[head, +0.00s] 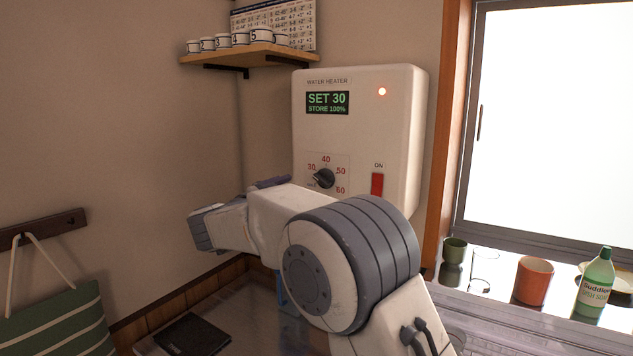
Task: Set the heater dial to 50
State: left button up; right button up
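The white water heater (361,122) hangs on the wall in the head view. Its display (327,103) reads SET 30 and STORE 100%. The black dial (324,179) is below the display, with red marks 30, 40, 50 and 60 around it. Its pointer seems to face the 30 side. An arm, apparently my right, rises from the lower right and bends left in front of and below the heater. The grey end (203,230) of my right gripper seems to be left of the dial, apart from it; its fingers are unclear. My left gripper is not in view.
A red ON switch (377,184) is right of the dial, and a lamp (382,91) glows above. A shelf (247,54) with numbered cups is upper left. A green bottle (596,281) and orange cup (534,279) stand by the window. A striped bag (62,318) hangs lower left.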

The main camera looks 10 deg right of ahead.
aim_at(320, 181)
jog(key=p+x, duration=0.2)
jog(key=x, duration=0.6)
jog(key=shift+w+d, duration=0.2)
jog(key=shift+d, duration=0.05)
jog(key=c, duration=1.4)
